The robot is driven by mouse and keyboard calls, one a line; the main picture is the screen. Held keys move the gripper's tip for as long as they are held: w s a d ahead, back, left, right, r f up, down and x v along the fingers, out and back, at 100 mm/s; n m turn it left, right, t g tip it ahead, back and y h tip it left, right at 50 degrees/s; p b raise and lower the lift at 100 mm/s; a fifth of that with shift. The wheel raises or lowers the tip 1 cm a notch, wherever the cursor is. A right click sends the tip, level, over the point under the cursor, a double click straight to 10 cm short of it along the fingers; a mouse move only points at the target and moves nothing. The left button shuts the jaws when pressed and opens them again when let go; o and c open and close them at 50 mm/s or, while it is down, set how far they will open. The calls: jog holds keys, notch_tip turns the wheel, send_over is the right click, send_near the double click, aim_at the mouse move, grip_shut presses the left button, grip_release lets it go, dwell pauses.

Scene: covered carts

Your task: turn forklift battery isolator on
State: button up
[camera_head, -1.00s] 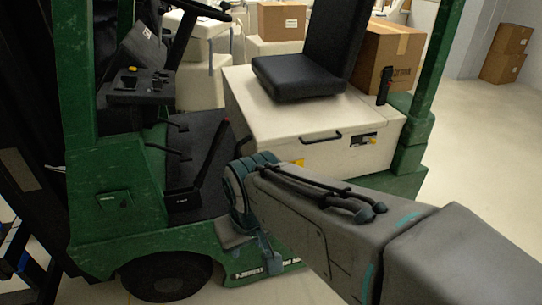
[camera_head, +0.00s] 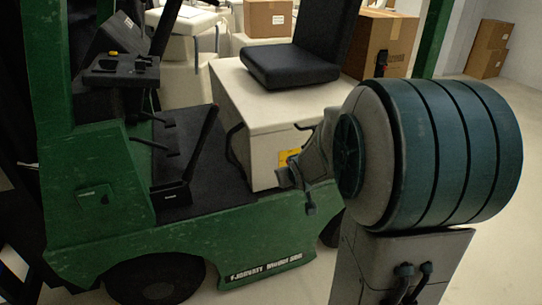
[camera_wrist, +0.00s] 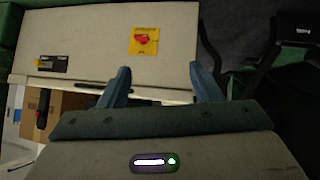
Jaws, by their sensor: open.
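The battery isolator is a red knob (camera_wrist: 143,39) on a yellow plate, set in the pale front panel (camera_wrist: 95,45) of the forklift's seat box. In the wrist view it lies beyond my fingertips, roughly between their lines and a little left of centre. In the head view only part of the yellow plate (camera_head: 288,158) shows beside my gripper (camera_head: 296,193); my arm covers much of the panel. The knob's exact angle is too small to read. My gripper is open and empty, its two blue-grey fingers (camera_wrist: 162,79) apart and not touching the knob.
The green forklift (camera_head: 235,230) has a black seat (camera_head: 290,66) on the box and a dark footwell with pedals and a lever (camera_head: 190,165). Cardboard boxes (camera_head: 383,44) stand behind. Pale floor is open at right.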

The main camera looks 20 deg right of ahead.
jog(key=w+d+f+t+y+b, duration=0.1)
jog(key=w+d+f+t+b, duration=0.35)
jog(key=f, duration=0.35)
jog(key=w+d+f+t+y+b, duration=0.2)
jog(key=w+d+f+t+b, duration=0.2)
jog(key=d+f, duration=0.3)
jog(key=w+a, duration=0.1)
jog(key=w, duration=1.2)
jog(key=shift+w+a+f, duration=0.2)
jog(key=shift+w+a, duration=0.05)
jog(key=shift+w, duration=0.15)
jog(key=c, duration=1)
